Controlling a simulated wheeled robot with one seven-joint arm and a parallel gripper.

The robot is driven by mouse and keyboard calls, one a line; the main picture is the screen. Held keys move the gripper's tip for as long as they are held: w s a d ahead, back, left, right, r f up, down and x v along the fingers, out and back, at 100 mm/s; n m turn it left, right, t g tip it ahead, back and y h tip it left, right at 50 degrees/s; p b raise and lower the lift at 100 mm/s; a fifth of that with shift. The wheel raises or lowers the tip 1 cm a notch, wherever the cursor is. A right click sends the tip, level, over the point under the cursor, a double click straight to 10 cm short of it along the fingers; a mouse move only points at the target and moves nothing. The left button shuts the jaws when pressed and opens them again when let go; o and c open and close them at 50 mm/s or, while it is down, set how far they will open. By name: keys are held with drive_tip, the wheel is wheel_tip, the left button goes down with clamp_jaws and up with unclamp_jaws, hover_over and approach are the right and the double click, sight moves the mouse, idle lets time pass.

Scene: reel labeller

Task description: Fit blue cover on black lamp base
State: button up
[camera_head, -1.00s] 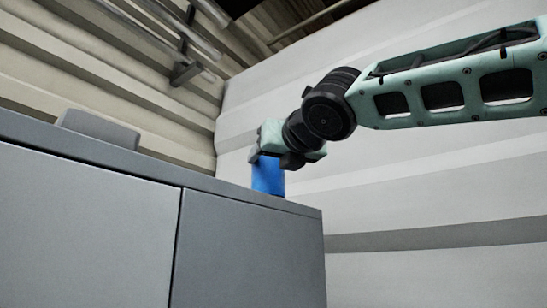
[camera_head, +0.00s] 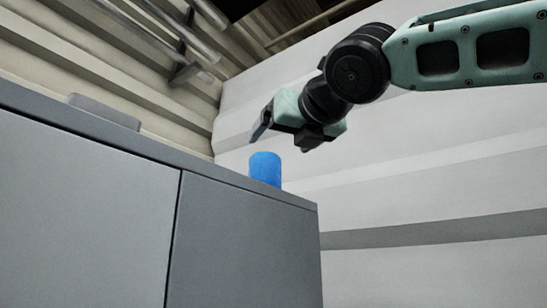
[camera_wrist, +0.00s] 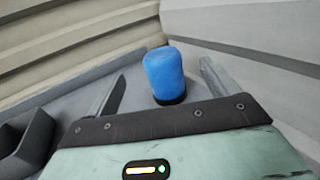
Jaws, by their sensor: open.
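The blue cover (camera_head: 265,169) stands upright near the right end of the grey cabinet top. In the wrist view the blue cover (camera_wrist: 164,72) sits over the black lamp base (camera_wrist: 172,99), of which only a dark band shows at the bottom. In the head view the base is hidden. My gripper (camera_head: 262,130) is above the cover and apart from it. In the wrist view my gripper (camera_wrist: 160,88) has its two fingers spread wide, with the cover beyond and between them, and nothing is held.
The grey cabinet (camera_head: 245,240) has its right edge close to the cover. A grey tray-like item (camera_head: 104,111) lies at the left on the top; a grey walled holder (camera_wrist: 25,140) shows at the left of the wrist view. Corrugated walls stand behind.

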drive_tip(key=b+v, duration=0.4)
drive_tip(key=v, duration=0.7)
